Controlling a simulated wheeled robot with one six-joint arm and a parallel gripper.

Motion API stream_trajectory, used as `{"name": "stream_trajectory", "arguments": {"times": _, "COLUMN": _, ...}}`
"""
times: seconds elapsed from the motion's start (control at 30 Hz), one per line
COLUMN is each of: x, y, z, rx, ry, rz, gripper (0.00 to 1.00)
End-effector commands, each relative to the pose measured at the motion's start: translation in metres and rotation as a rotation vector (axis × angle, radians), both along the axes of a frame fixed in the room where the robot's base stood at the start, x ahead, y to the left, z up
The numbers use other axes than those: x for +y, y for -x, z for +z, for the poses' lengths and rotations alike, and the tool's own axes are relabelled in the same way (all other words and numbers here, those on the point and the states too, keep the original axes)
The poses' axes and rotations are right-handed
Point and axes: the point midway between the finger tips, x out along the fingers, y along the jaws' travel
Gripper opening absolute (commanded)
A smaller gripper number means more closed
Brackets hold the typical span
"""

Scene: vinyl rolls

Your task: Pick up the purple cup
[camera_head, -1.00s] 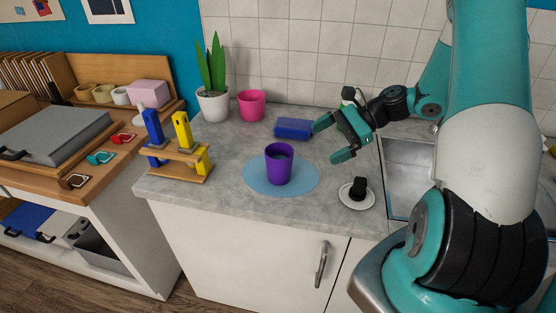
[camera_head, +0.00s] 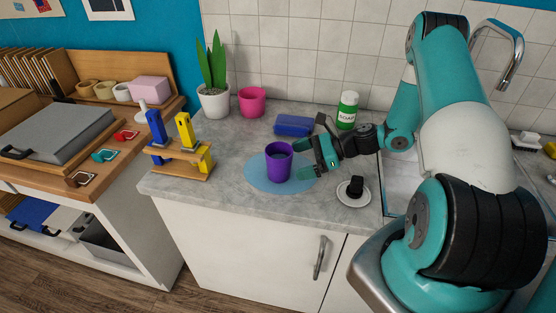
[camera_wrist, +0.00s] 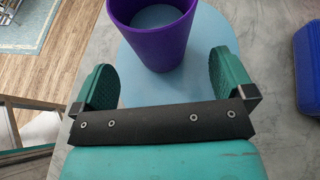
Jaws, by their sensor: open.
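The purple cup (camera_head: 278,162) stands upright on a round light-blue mat (camera_head: 256,178) on the grey counter. My gripper (camera_head: 312,155) is just to the right of the cup, low over the counter, with its fingers pointing toward it. In the wrist view the cup (camera_wrist: 155,35) is ahead of my gripper (camera_wrist: 165,78), roughly centred between the two teal fingers and slightly nearer the left one. The fingers are apart with nothing between them, and the cup's top is cut off by the frame edge.
A blue box-like item (camera_head: 294,125) lies behind the cup. A pink pot (camera_head: 252,102), a potted plant (camera_head: 213,104) and a green-and-white bottle (camera_head: 347,110) stand at the back. A white saucer (camera_head: 356,194) with a black item is at front right. A wooden rack (camera_head: 180,172) stands left.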

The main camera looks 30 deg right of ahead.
Motion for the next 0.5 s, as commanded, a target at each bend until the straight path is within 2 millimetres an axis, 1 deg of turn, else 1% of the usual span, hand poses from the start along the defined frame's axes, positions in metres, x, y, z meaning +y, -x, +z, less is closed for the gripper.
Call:
{"name": "stream_trajectory", "arguments": {"times": 0.13, "x": 0.013, "y": -0.008, "z": -0.003, "rx": 0.002, "ry": -0.001, "rz": 0.005, "gripper": 1.0}}
{"name": "stream_trajectory", "arguments": {"times": 0.3, "x": 0.033, "y": -0.021, "z": -0.015, "rx": 0.001, "ry": 0.0, "rz": 0.004, "gripper": 1.0}}
{"name": "stream_trajectory", "arguments": {"times": 0.4, "x": 0.039, "y": -0.025, "z": -0.019, "rx": 0.0, "ry": 0.0, "rz": 0.001, "gripper": 1.0}}
{"name": "stream_trajectory", "arguments": {"times": 0.5, "x": 0.04, "y": -0.026, "z": -0.021, "rx": -0.001, "ry": 0.0, "rz": 0.0, "gripper": 1.0}}
